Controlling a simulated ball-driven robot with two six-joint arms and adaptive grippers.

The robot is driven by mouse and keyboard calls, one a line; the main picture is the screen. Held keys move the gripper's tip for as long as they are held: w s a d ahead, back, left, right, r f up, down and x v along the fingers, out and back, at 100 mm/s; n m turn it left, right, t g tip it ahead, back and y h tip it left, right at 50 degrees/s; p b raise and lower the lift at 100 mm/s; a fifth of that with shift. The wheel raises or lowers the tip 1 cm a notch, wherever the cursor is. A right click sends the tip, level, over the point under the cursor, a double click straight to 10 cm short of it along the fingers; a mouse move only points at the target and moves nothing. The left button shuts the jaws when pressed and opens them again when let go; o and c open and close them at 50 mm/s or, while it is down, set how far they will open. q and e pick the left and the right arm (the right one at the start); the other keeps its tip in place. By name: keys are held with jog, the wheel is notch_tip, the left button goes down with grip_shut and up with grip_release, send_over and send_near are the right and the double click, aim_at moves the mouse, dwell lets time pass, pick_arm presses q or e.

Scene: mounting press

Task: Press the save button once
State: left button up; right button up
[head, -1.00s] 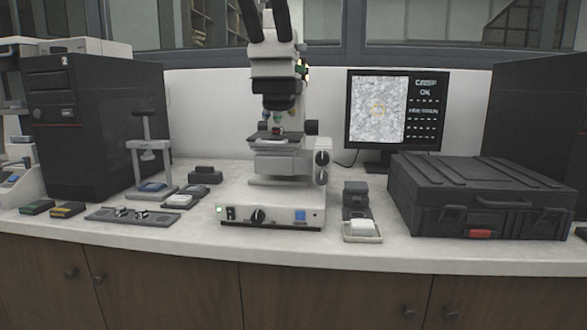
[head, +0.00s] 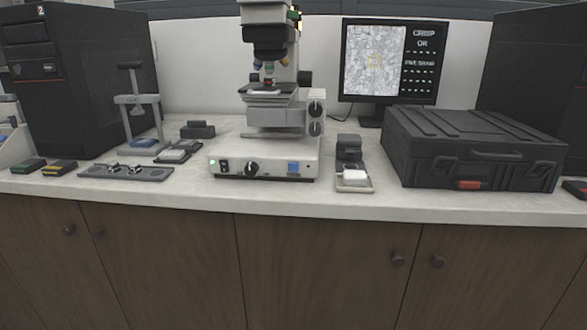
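A blue square button (head: 293,167) sits on the right of the white front panel of the microscope (head: 262,172). I cannot read a label on it. A black knob (head: 252,168), a dark switch (head: 224,166) and a small green light (head: 212,161) are on the same panel to its left. The monitor (head: 390,62) behind shows a grey grainy picture and white text. Neither of my grippers is in view.
A black case (head: 470,148) with a red latch stands on the right of the white bench (head: 200,192). A small mounting press (head: 138,105), a tray (head: 126,172) and a black tower (head: 80,85) stand on the left. The bench's front edge is clear.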

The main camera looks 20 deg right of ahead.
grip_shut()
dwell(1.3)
